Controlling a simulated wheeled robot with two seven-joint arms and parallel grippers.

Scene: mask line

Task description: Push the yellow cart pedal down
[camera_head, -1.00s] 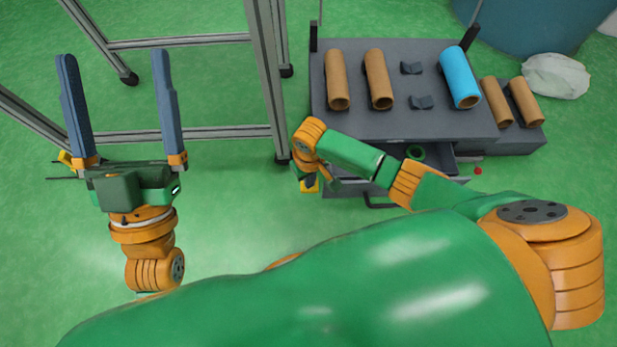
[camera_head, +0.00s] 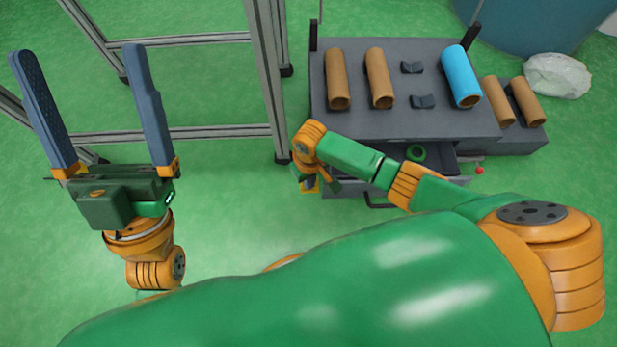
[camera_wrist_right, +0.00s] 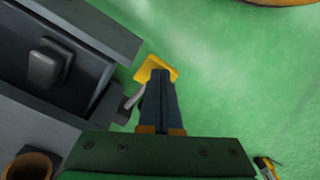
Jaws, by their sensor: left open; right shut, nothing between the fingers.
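The yellow pedal (camera_wrist_right: 153,65) sticks out beside the grey cart (camera_head: 410,122), low near the floor. In the head view only a bit of the pedal (camera_head: 309,188) shows, mostly hidden by my right gripper. My right gripper (camera_wrist_right: 160,74) is shut and empty, its fingertips overlapping the pedal in the wrist view. I cannot tell how hard they press or how far the pedal is down. A grey metal lever (camera_wrist_right: 134,97) shows beside the pedal. My left gripper (camera_head: 77,52) is open and empty, raised at the left, well away from the cart.
On the cart lie brown rolls (camera_head: 337,78) and a blue roll (camera_head: 460,76). A grey metal frame (camera_head: 268,75) stands left of the cart. A white lump (camera_head: 556,76) lies at the right. Green floor (camera_head: 225,215) is clear between my arms.

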